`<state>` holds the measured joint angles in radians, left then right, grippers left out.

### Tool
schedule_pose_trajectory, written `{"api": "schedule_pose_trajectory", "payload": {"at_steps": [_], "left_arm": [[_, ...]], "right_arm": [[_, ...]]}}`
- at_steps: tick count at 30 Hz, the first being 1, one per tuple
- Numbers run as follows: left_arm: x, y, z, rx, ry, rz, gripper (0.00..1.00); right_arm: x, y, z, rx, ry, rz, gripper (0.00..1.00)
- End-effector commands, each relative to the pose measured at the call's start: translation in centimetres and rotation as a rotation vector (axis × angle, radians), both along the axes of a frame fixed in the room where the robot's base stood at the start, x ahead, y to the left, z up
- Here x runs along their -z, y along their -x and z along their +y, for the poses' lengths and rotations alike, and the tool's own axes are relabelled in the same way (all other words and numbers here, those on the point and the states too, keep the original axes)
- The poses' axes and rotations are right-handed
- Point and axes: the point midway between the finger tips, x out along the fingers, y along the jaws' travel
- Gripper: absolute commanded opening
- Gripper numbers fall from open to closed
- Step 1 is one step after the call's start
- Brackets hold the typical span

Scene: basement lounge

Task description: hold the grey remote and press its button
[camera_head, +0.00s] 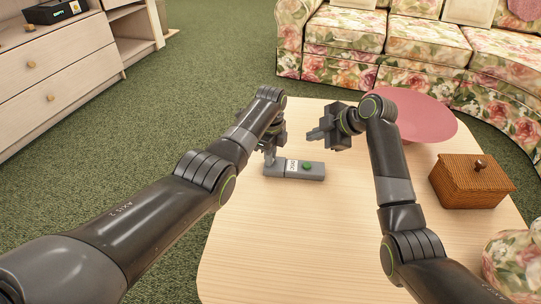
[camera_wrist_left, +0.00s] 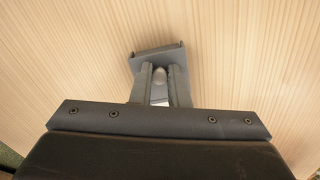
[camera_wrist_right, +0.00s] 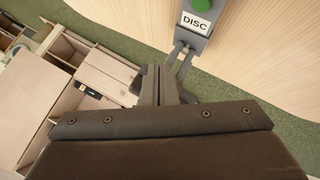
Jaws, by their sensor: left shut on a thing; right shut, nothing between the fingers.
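The grey remote (camera_head: 312,172) has a green button (camera_head: 307,166) and a white label reading "DISC". In the head view it is at the middle of the light wooden table, with its left end at my left gripper (camera_head: 270,160). My left gripper is shut on the remote, whose end shows in the left wrist view (camera_wrist_left: 157,57). My right gripper (camera_head: 312,135) is shut and empty, apart from the remote and behind it in the head view. In the right wrist view the remote's label (camera_wrist_right: 196,22) and button (camera_wrist_right: 201,4) show beyond the shut fingers (camera_wrist_right: 160,85).
The wooden table (camera_head: 280,245) is clear in front of the remote. A floral sofa (camera_head: 420,45) is behind, and a drawer cabinet (camera_head: 55,75) is at far left.

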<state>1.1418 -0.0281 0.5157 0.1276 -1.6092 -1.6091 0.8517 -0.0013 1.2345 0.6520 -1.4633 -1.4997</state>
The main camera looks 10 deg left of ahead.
Motion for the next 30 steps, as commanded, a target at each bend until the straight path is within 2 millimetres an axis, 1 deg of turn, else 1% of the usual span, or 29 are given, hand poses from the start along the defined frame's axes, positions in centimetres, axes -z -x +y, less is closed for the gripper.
{"api": "schedule_pose_trajectory", "payload": {"at_steps": [5,12,18,24,30], "left_arm": [[0.0,0.0,0.0,0.000,0.000,-0.001,0.00],[0.0,0.0,0.0,0.000,0.000,-0.001,0.00],[0.0,0.0,0.0,0.000,0.000,-0.001,0.00],[0.0,0.0,0.0,0.000,0.000,-0.001,0.00],[0.0,0.0,0.0,0.000,0.000,-0.001,0.00]], "right_arm": [[2.1,0.1,0.0,0.000,-0.001,0.004,0.00],[5.5,0.1,0.0,0.001,0.000,0.003,0.00],[7.6,0.0,0.0,0.002,0.000,0.003,0.00],[8.4,0.0,0.0,0.001,0.001,0.000,0.00],[8.5,0.0,0.0,0.002,0.001,-0.001,0.00]]}}
